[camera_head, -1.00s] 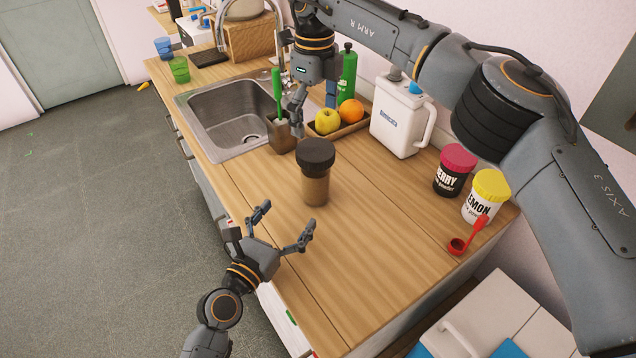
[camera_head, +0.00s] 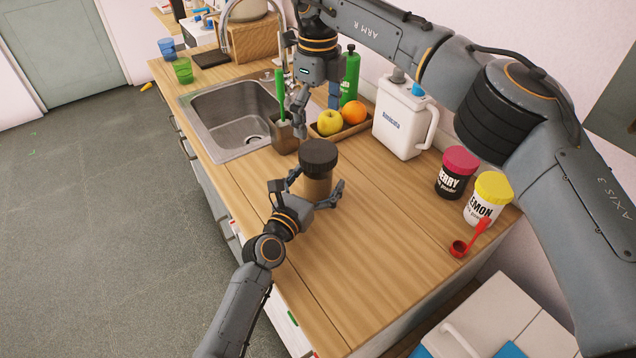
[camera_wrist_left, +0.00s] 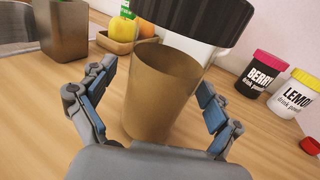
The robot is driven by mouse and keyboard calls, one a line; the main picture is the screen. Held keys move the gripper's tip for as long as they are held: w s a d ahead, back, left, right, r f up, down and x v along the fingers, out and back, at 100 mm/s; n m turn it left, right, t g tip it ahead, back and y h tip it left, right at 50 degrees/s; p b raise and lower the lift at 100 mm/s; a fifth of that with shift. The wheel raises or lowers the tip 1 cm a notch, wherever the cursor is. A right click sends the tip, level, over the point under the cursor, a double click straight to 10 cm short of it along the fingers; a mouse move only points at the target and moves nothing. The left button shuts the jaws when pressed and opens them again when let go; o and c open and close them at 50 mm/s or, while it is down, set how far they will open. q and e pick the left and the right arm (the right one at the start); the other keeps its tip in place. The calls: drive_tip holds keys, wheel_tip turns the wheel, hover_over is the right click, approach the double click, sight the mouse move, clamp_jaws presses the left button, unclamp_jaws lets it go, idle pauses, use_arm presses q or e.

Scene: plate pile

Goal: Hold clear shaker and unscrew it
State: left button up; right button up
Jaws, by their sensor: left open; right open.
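The clear shaker (camera_head: 317,186) stands upright on the wooden counter, a brownish see-through cup with a black lid (camera_head: 319,157) on top. In the left wrist view the shaker (camera_wrist_left: 160,90) stands between the two fingers, its lid (camera_wrist_left: 195,18) cut off by the top edge. My left gripper (camera_head: 308,190) is open around the lower part of the shaker, with a visible gap at the fingers in the wrist view. My right gripper (camera_head: 297,118) is open and points down behind the shaker, by the brush holder. Its fingers are partly hard to make out.
A brown holder with a green brush (camera_head: 284,136) stands behind the shaker, near the sink (camera_head: 236,118). A fruit tray (camera_head: 345,133), a white jug (camera_head: 402,125), the berry tub (camera_head: 455,174), the lemon tub (camera_head: 487,200) and a red scoop (camera_head: 462,248) line the right. The front counter is clear.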

sight(319, 150)
use_arm(q)
clamp_jaws()
use_arm(e)
drive_tip(key=m, duration=1)
drive_tip(key=shift+m, duration=0.3)
drive_tip(key=m, duration=1.1)
drive_tip(key=shift+f+m, duration=0.4)
drive_tip(key=shift+f, duration=3.65)
